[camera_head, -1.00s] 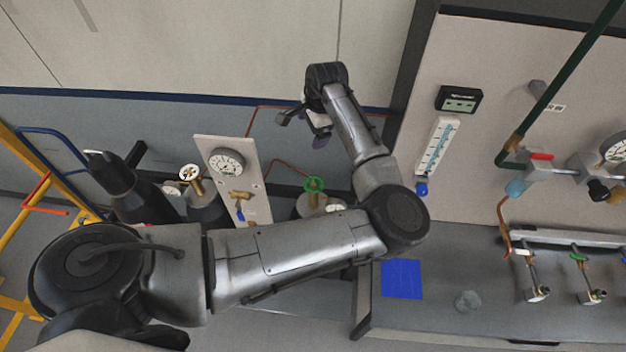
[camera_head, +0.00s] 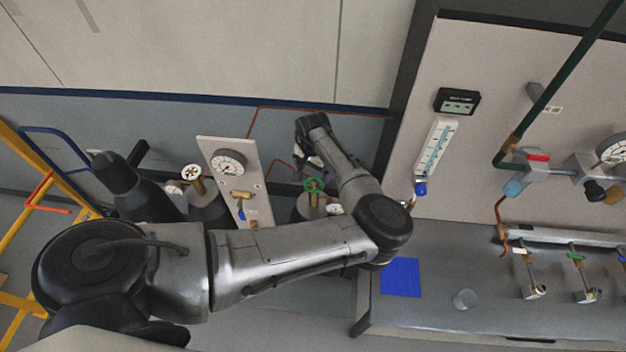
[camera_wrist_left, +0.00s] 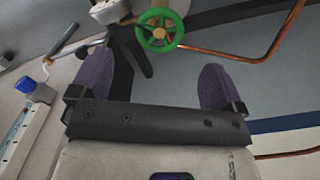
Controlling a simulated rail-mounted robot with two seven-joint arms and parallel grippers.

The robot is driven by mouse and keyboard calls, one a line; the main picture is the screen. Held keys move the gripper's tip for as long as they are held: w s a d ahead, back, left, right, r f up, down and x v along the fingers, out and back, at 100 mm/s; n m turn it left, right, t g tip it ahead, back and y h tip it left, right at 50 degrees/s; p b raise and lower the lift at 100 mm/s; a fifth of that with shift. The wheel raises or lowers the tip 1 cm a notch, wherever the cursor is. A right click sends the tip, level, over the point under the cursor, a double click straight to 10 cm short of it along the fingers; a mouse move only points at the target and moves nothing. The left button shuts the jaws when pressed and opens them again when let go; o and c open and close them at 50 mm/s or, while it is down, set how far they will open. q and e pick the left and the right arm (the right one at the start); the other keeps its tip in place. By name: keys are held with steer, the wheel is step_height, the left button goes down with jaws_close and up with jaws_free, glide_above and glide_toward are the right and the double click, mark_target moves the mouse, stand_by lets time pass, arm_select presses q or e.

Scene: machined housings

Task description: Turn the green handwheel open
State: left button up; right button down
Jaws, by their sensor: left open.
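The green handwheel (camera_head: 314,186) sits on top of a gas cylinder (camera_head: 306,207) behind my left forearm. In the left wrist view the handwheel (camera_wrist_left: 159,30) shows its spokes and brass hub, beyond the fingertips and between their lines. My left gripper (camera_head: 308,162) is just above the handwheel in the head view, partly hidden by its own wrist. In the left wrist view its two purple-padded fingers (camera_wrist_left: 155,80) are wide apart, with nothing between them. The gripper appears apart from the wheel. My right gripper is not in view.
A gauge panel (camera_head: 232,180) and a cylinder with a white handwheel (camera_head: 191,173) stand left of the green wheel. A copper pipe (camera_wrist_left: 262,50) runs beside the wheel. The bench (camera_head: 440,285) carries a blue sheet (camera_head: 401,277) and a small glass (camera_head: 465,299).

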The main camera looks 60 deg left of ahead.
mark_target(313, 185)
arm_select(q)
steer(key=shift+f+p, duration=0.65)
steer(key=shift+f, duration=2.9)
steer(key=c, duration=0.9)
